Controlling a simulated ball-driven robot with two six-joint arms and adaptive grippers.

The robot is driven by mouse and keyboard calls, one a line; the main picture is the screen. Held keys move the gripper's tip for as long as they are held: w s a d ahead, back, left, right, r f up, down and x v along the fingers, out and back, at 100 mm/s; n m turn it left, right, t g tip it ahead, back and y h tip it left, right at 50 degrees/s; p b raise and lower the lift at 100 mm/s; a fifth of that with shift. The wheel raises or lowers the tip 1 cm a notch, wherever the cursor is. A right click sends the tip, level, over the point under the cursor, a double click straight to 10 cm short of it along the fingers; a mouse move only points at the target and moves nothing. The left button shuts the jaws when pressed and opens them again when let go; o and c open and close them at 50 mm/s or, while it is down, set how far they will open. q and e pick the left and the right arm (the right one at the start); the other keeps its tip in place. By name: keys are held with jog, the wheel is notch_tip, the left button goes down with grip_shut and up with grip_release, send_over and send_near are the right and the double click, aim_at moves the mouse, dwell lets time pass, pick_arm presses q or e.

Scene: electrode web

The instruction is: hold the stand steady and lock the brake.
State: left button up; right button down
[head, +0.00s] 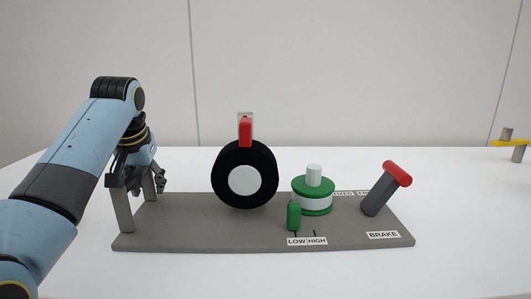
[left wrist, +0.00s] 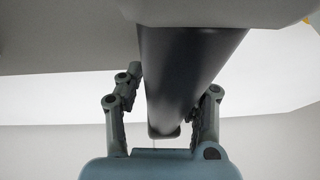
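The stand is a long grey base (head: 200,238) on a white table. At its left end a grey handle on posts (head: 123,212) rises, its top mostly hidden behind my left gripper (head: 138,181). The brake lever (head: 379,193) is grey with a red grip (head: 397,173) and leans to the right, behind the BRAKE label (head: 383,235). My right gripper is not in view.
A black wheel (head: 226,194) with a red tab (head: 246,132) stands mid-stand. A green and white drum (head: 313,200) and a green knob (head: 294,216) by the LOW/HIGH labels lie between wheel and brake. A yellow piece (head: 508,143) shows at the far right edge.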

pick_arm(q)
grip_shut()
jog(key=shift+w+d+r, duration=0.1)
jog(key=shift+w+r, duration=0.05)
jog(key=shift+r, duration=0.05)
jog(key=shift+d+f, duration=0.1)
dwell(0.5)
jog(key=shift+f, duration=0.2)
dwell(0.8)
